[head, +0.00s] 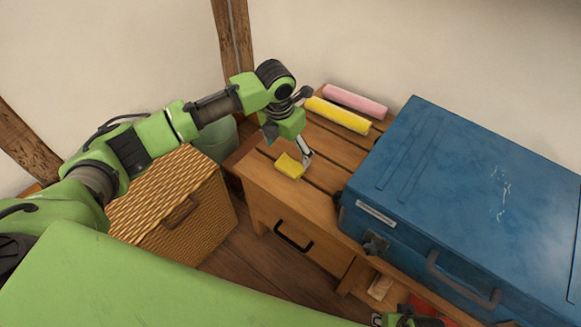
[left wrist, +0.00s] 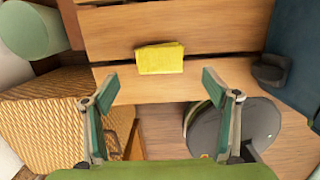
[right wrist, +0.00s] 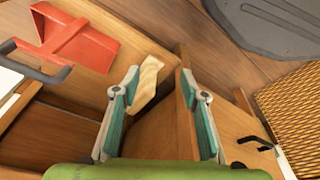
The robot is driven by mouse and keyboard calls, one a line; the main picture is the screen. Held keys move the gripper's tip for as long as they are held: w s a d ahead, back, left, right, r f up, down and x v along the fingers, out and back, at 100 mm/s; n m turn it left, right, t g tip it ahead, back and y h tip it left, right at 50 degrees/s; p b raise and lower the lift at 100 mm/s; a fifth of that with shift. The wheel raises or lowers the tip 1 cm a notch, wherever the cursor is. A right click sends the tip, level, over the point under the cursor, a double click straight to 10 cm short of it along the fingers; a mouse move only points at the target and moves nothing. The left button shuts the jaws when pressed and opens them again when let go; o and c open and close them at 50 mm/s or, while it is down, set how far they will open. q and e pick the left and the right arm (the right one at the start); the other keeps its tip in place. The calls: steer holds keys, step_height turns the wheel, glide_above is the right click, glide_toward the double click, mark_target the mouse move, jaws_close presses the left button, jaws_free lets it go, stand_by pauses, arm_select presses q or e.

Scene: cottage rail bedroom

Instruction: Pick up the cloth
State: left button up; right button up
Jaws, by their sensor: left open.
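The cloth (head: 289,166) is a small folded yellow piece lying on the slatted top of the wooden bench (head: 262,178), near its front left corner. In the left wrist view the cloth (left wrist: 160,58) lies flat, beyond the fingertips and between their lines. My left gripper (head: 303,157) is open and empty above the bench, just beside the cloth in the head view. The left wrist view shows its two fingers (left wrist: 160,77) wide apart. My right gripper (right wrist: 160,82) is open with nothing held, low in front of the bench; only a bit shows at the head view's bottom edge.
A large blue case (head: 470,190) covers the bench's right side. Yellow (head: 337,115) and pink (head: 356,101) rolls lie at the back. A wicker box (head: 170,205) and a green bin (head: 215,140) stand left. A red dustpan (right wrist: 75,42) and wooden piece (right wrist: 148,82) lie below.

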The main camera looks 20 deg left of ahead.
mark_target(290, 163)
arm_select(q)
steer(key=f, duration=0.2)
steer(key=f+b, duration=0.1)
steer(key=f, duration=0.3)
steer(key=shift+w+d, duration=0.15)
steer(key=shift+w, duration=0.25)
steer(key=shift+w+f+b, duration=0.1)
steer(key=shift+f+b, duration=0.2)
steer(key=shift+f, duration=0.15)
arm_select(e)
steer(key=w+v, duration=0.1)
steer(key=v, duration=0.5)
steer(key=shift+w+r, duration=0.45)
steer(key=shift+w, duration=0.15)
arm_select(q)
steer(key=shift+c, duration=0.3)
steer(key=c, duration=1)
